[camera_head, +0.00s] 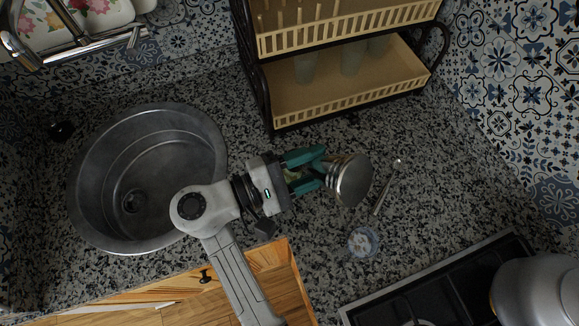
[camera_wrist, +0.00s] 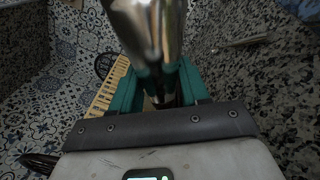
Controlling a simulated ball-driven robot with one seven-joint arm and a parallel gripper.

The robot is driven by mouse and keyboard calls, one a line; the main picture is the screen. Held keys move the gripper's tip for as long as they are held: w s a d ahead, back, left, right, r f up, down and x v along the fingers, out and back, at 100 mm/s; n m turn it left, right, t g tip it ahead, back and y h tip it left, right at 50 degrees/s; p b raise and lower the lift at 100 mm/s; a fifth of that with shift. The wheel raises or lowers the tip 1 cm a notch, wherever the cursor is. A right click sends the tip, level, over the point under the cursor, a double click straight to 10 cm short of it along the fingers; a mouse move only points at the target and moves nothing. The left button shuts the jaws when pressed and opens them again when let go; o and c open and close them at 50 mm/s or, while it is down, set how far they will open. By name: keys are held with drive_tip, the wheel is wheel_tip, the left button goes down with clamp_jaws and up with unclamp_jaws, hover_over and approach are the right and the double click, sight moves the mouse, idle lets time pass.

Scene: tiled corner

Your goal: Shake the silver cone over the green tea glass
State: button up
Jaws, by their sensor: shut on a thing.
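The silver cone (camera_head: 352,181) is held tilted on its side in my gripper (camera_head: 318,168), its wide round end pointing right, above the granite counter. The teal fingers are shut on its narrower part. In the wrist view the shiny cone (camera_wrist: 152,28) rises between the fingers of my gripper (camera_wrist: 158,86) and fills the top middle. A small clear glass with a pale bluish look (camera_head: 363,242) stands on the counter below and slightly right of the cone in the head view, apart from it. I see no clear green in it. The glass is not visible in the wrist view.
A thin metal spoon-like utensil (camera_head: 386,188) lies right of the cone. A two-tier rack (camera_head: 345,88) holding glasses stands behind. A round sink (camera_head: 90,205) is at left. A stovetop (camera_head: 440,290) with a metal pot or kettle (camera_head: 535,290) is front right.

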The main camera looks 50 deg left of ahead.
sight(313, 161)
drive_tip(key=shift+r, duration=0.2)
drive_tip(key=shift+r+p, duration=1.3)
drive_tip(key=shift+r, duration=0.65)
